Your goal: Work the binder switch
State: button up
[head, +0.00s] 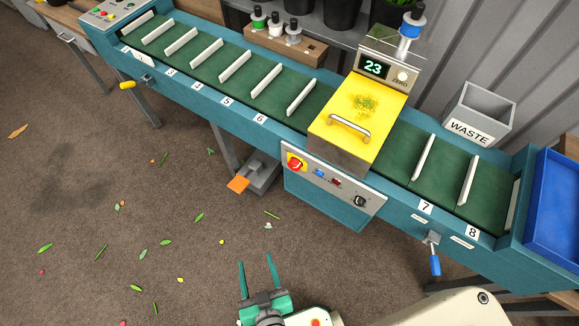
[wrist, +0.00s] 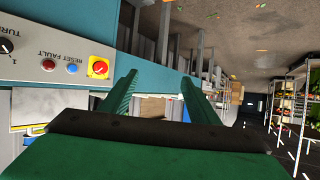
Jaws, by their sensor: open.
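The binder housing has a yellow hinged-looking cover (head: 345,145) with a metal handle and a display (head: 374,67) reading 23. Below it is a control panel (head: 290,190) with a red mushroom button on a yellow plate (head: 296,162), a blue button (head: 319,173), a small red lamp or button (head: 336,181) and a black knob (head: 360,201). No legible label names the binder switch. My gripper (head: 256,262) is open and empty, in front of and apart from the panel.
An orange pedal (head: 237,185) on a grey base sits on the floor under the conveyor. A blue-handled lever (head: 435,264) and yellow-handled lever (head: 127,85) jut from the conveyor front. A blue bin (head: 552,220) stands at right. Floor before the panel is open, with scattered leaves.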

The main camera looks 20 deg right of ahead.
jog(key=w+f+g+h, duration=0.1)
jog(key=w+f, duration=0.4)
jog(key=m+g+h, duration=0.4)
jog(key=m+h, duration=0.4)
jog(key=h, duration=0.2)
send_near(293, 168)
jog(key=x, duration=0.8)
jog(key=shift+w+r, duration=0.15)
jog(key=shift+w, duration=0.1)
jog(key=shift+s+d, duration=0.1)
jog(key=shift+s, duration=0.05)
jog(key=c, duration=1)
